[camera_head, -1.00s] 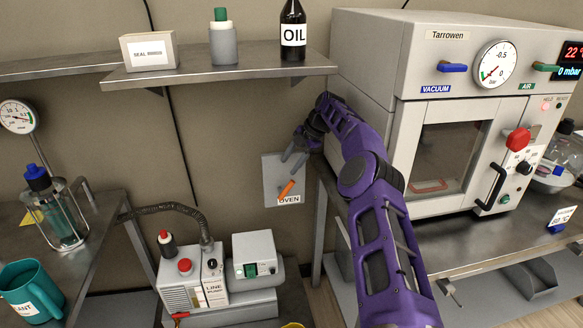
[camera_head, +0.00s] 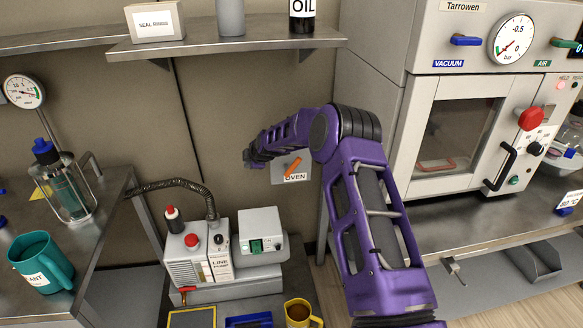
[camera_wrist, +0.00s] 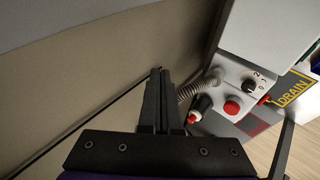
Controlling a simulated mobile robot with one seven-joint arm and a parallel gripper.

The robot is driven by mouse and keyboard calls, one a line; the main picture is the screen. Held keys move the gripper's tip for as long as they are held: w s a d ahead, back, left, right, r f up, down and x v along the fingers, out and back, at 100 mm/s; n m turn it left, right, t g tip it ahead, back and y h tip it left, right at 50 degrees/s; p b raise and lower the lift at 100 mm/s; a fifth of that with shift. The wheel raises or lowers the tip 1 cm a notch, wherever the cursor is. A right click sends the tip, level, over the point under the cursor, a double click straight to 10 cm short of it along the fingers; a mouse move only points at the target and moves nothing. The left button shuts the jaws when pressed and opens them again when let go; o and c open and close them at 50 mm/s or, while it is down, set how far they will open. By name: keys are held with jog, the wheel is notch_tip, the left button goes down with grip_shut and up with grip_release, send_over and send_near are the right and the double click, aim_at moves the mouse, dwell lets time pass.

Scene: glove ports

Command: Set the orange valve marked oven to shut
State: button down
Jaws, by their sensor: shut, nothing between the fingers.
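The orange valve handle (camera_head: 293,166) sits on a grey wall plate labelled OVEN (camera_head: 294,178). The handle slants from upper right to lower left. My arm covers the upper part of the plate. My gripper (camera_head: 248,160) is just left of the plate, apart from the handle, and its fingers hardly show there. In the wrist view my gripper's fingers (camera_wrist: 161,73) are together with nothing between them. The valve does not show in the wrist view.
The line pump (camera_head: 196,254) with its hose (camera_head: 180,185) and a grey control box (camera_head: 260,235) stand below the valve. The steel shelf (camera_head: 235,47) is above. The oven (camera_head: 440,150) stands right of my arm. Bare wall lies left of the plate.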

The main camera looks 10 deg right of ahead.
jog(key=s+d+f+m+t+h, duration=0.1)
jog(key=s+f+m+t, duration=0.1)
jog(key=s+m+t, duration=0.15)
jog(key=m+t+h+b, duration=0.1)
jog(key=m+t+h, duration=0.25)
jog(key=t, duration=0.25)
send_near(292, 166)
jog(key=s+a+r, duration=0.3)
jog(key=a+r, duration=0.1)
jog(key=shift+m, duration=0.4)
jog(key=shift+w+d+f+b, duration=0.15)
jog(key=shift+w+d+f, duration=0.4)
jog(key=shift+w, duration=1.2)
jog(key=shift+w+d+f+b, duration=0.2)
jog(key=shift+w+d, duration=0.55)
jog(key=shift+w, duration=1)
jog(key=shift+w+d+f+b, duration=0.1)
jog(key=shift+w+d+f, duration=0.45)
jog(key=shift+w, duration=1.2)
